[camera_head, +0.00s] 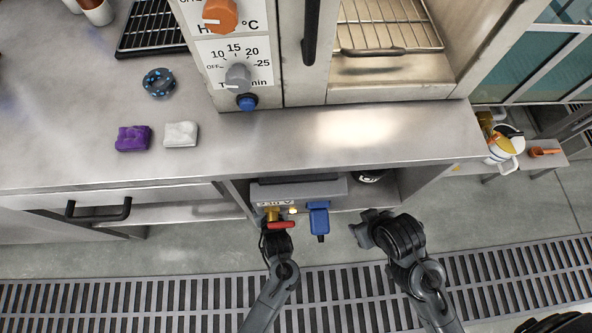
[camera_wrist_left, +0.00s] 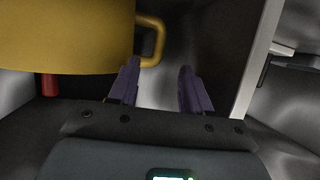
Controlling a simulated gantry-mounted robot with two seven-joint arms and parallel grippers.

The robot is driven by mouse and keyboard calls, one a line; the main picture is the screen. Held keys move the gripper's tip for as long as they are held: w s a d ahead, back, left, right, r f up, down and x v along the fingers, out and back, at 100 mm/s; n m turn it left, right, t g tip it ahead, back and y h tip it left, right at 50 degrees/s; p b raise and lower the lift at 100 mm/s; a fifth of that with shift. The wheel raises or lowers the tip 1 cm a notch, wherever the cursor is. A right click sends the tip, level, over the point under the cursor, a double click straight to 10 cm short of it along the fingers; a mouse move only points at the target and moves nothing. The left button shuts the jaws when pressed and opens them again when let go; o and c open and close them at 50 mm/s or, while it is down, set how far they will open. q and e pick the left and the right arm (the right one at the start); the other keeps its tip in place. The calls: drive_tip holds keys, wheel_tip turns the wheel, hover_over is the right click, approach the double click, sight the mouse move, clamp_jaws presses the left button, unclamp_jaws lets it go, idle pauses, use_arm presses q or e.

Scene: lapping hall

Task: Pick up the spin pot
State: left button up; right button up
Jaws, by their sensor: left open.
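A yellow, rounded body with a loop handle fills the upper left of the left wrist view (camera_wrist_left: 65,35); I take it to be the spin pot, but cannot be sure. Its loop handle (camera_wrist_left: 158,40) stands just beyond my left fingertips, nearer the left finger. A small yellow piece (camera_head: 272,213) in the opening under the counter in the head view seems to be the same thing. My left gripper (camera_wrist_left: 158,72) is open, with nothing between its fingers. My right gripper (camera_head: 365,230) is in front of the counter, right of the left one; its jaws are unclear.
A red bar (camera_head: 281,225) and a blue part (camera_head: 319,218) are beside the yellow piece, below a grey unit (camera_head: 298,188). An oven (camera_head: 385,40) stands on the counter. Purple (camera_head: 133,138) and white (camera_head: 181,134) blocks lie there. A floor grate (camera_head: 150,305) runs below.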

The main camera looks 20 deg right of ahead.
use_arm(q)
drive_tip(key=shift+w+d+f, duration=0.1)
drive_tip(key=shift+w+f, duration=0.1)
drive_tip(key=shift+w, duration=0.55)
drive_tip(key=b+x, duration=0.3)
drive_tip(key=x, duration=0.1)
drive_tip(key=shift+f+b, duration=0.15)
drive_tip(key=shift+b, duration=0.25)
drive_tip(key=shift+w, duration=0.75)
drive_tip(key=shift+s, duration=0.1)
use_arm(e)
drive_tip(key=f, duration=0.4)
drive_tip(key=shift+w+d+f, duration=0.2)
drive_tip(key=shift+d+f, duration=0.05)
drive_tip(key=shift+f, duration=0.15)
use_arm(q)
drive_tip(key=shift+s, duration=0.1)
drive_tip(key=c, duration=0.5)
clamp_jaws()
use_arm(e)
drive_tip(key=shift+a, duration=0.1)
